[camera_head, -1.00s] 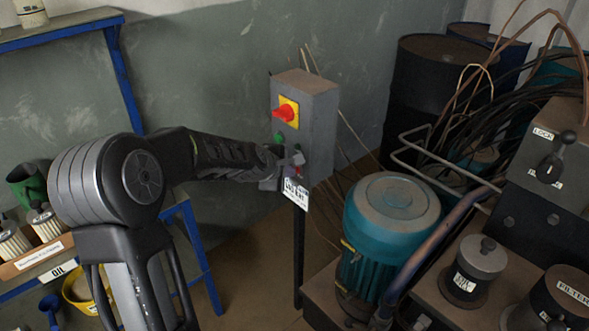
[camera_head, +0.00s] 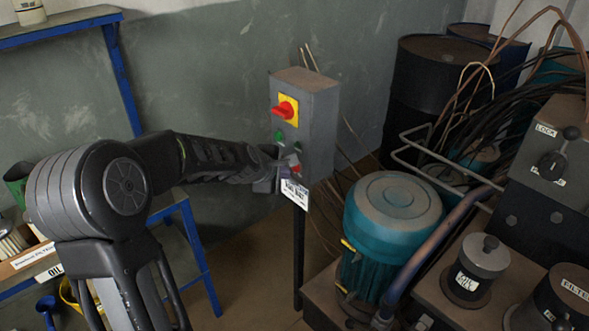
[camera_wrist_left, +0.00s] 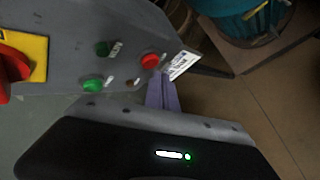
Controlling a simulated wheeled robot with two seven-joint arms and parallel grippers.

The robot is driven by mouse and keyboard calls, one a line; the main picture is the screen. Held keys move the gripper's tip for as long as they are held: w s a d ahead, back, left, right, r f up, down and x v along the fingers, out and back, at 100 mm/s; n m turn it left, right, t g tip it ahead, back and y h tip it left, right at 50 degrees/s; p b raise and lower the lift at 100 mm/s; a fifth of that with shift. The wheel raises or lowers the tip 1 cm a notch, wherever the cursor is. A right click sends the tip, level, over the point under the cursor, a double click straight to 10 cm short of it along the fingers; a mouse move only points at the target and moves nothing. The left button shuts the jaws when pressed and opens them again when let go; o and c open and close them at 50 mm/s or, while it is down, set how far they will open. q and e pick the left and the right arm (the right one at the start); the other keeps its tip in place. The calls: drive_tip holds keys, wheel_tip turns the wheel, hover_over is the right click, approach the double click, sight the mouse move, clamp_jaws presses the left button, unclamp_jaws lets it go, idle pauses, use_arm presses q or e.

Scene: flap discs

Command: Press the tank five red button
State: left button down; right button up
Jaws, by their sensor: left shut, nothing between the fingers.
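A grey control box (camera_head: 318,115) stands on a post beside the wall. It carries a red rotary switch on a yellow plate (camera_head: 288,108), with green buttons below. In the left wrist view, the red button (camera_wrist_left: 150,61) is at the box's lower end, near a white tag (camera_wrist_left: 183,64). Two green buttons (camera_wrist_left: 93,85) (camera_wrist_left: 103,48) lie to its left. My left gripper (camera_head: 284,172) is shut and empty at the lower front of the box. Its fingertips (camera_wrist_left: 159,78) are right beside the red button; I cannot tell whether they touch it. My right gripper is out of view.
A teal motor (camera_head: 390,225) stands right of the box's post, with cables and pipes behind it. Dark drums (camera_head: 430,90) stand at the back. A blue-framed shelf (camera_head: 200,260) with containers is at left. Bare floor shows between shelf and motor.

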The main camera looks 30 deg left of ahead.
use_arm(q)
drive_tip(key=s+b, duration=0.1)
drive_tip(key=s+a+b, duration=0.1)
drive_tip(key=s, duration=0.1)
drive_tip(key=s+b, duration=0.1)
drive_tip(key=s, duration=0.1)
drive_tip(key=shift+a+b, duration=0.25)
drive_tip(key=shift+b, duration=0.1)
drive_tip(key=shift+w, duration=0.1)
idle(0.6)
drive_tip(key=s+d+f+m+g+h+p, duration=0.1)
drive_tip(key=s+d+f+m+g+p, duration=0.1)
drive_tip(key=d+f+m, duration=0.7)
drive_tip(key=s+d+f+m+g+h+p, duration=0.1)
drive_tip(key=s+d+f+m+p, duration=0.3)
drive_tip(key=d+f, duration=0.6)
drive_tip(key=s+d+f+m+g+h+p, duration=0.1)
drive_tip(key=s+d+f+m+g, duration=0.2)
drive_tip(key=s+d+f, duration=0.2)
drive_tip(key=s+d+f+m+g+h+p, duration=0.1)
drive_tip(key=s+d+f, duration=0.5)
drive_tip(key=s+d, duration=0.6)
drive_tip(key=s+m+g+h, duration=0.1)
drive_tip(key=s+m+g, duration=0.1)
drive_tip(key=s, duration=0.1)
drive_tip(key=shift+s+f+m, duration=0.3)
drive_tip(key=shift+s+m, duration=0.05)
drive_tip(key=shift+m, duration=0.05)
